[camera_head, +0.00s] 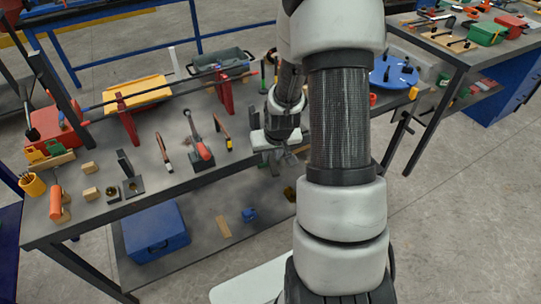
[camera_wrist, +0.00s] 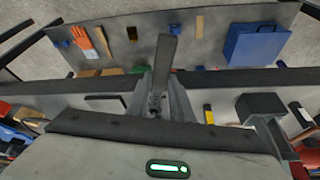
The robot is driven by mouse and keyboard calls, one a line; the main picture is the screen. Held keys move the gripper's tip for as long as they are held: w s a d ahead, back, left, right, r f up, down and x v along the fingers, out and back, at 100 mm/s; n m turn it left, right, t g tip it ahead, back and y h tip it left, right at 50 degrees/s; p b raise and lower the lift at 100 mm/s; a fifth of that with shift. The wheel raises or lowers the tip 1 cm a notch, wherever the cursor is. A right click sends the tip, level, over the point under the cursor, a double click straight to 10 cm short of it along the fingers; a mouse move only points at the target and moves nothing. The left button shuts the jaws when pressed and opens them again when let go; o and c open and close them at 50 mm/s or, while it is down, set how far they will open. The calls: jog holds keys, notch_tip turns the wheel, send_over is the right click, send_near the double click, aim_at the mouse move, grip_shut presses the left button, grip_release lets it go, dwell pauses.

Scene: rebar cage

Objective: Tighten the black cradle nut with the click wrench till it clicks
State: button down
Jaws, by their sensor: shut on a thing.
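My gripper (camera_head: 286,157) is over the front edge of the workbench, to the right of the tools, partly behind my arm. In the wrist view my gripper (camera_wrist: 157,103) is shut on a dark grey bar (camera_wrist: 167,62), which points up the picture past the bench edge. I cannot tell for sure that this bar is the click wrench. A red-handled tool (camera_head: 204,151) leans at a dark block (camera_head: 202,163) on the bench to the left of my gripper. The black cradle nut cannot be made out; my arm and gripper hide part of the bench.
The workbench (camera_head: 80,222) carries red stands (camera_head: 127,122) holding long bars, a yellow tray (camera_head: 137,89) and an orange cup (camera_head: 33,184). A blue case (camera_head: 155,232) lies on the lower shelf. Another bench (camera_head: 445,50) stands at right.

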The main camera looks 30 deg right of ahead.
jog(key=shift+r, duration=0.1)
jog(key=shift+r+p, duration=1.75)
jog(key=shift+r, duration=0.75)
